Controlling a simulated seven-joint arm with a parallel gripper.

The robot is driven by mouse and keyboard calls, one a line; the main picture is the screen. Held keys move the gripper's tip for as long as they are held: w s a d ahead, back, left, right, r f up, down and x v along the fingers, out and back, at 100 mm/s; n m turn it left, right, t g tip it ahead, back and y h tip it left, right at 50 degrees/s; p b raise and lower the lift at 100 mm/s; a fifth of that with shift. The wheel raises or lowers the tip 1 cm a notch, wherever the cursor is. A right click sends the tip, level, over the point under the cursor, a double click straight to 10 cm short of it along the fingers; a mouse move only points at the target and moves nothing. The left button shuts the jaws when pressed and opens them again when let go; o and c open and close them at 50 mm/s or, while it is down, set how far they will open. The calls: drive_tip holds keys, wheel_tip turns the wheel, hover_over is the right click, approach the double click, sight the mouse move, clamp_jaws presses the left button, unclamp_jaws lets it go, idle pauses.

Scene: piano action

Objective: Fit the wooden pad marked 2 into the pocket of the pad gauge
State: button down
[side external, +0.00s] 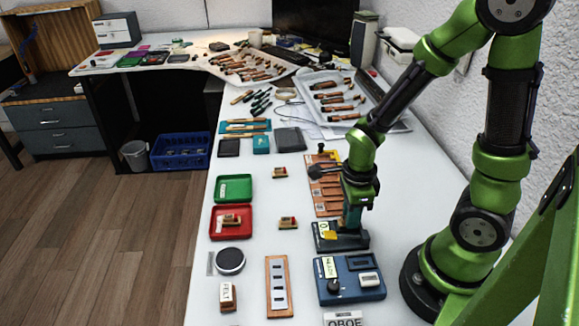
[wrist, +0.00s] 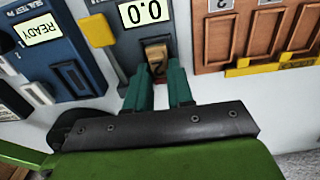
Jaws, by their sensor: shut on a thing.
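My gripper (side external: 352,218) is shut on the pad, low over the pad gauge (side external: 345,242). The gauge is dark, with a pale display reading 0.0 (wrist: 143,12) and a yellow part (wrist: 97,30). The pad is at the gauge, just below the display in the wrist view. The pocket is hidden by the pad and fingers, so I cannot tell how deep the pad sits. In the side view my fingers hide the pad.
A blue seal tester (side external: 362,292) reading READY stands in front of the gauge. An orange-brown wooden rack (side external: 322,208) with numbered slots lies behind it. A slotted wooden board (side external: 268,305), a red tray (side external: 216,236) and a green tray (side external: 234,178) lie left.

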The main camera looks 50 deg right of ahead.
idle(0.4)
drive_tip(key=c, duration=0.9)
unclamp_jaws()
drive_tip(key=shift+r, duration=0.1)
drive_tip(key=shift+r, duration=3.4)
